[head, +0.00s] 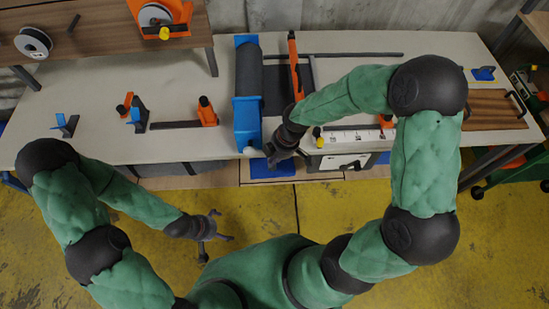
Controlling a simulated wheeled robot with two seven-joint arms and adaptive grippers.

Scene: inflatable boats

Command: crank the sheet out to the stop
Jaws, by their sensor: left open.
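A blue roller stand (247,125) on the workbench carries a dark roll (249,72). A short dark sheet (276,92) lies to the right of the roll. A pale crank handle (251,151) shows at the stand's front end, by the bench's front edge. My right gripper (272,156) is right beside the handle; its fingers are small and dark, so I cannot tell whether they touch or grip it. My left gripper (222,227) is open and empty, low in front of the bench over the yellow floor.
An orange bar (293,65) stands right of the sheet. A white scale strip (352,137) lies along the front edge, partly behind my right arm. Orange and blue clamps (138,115) sit on the left. A wooden shelf (100,35) overhangs the back left.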

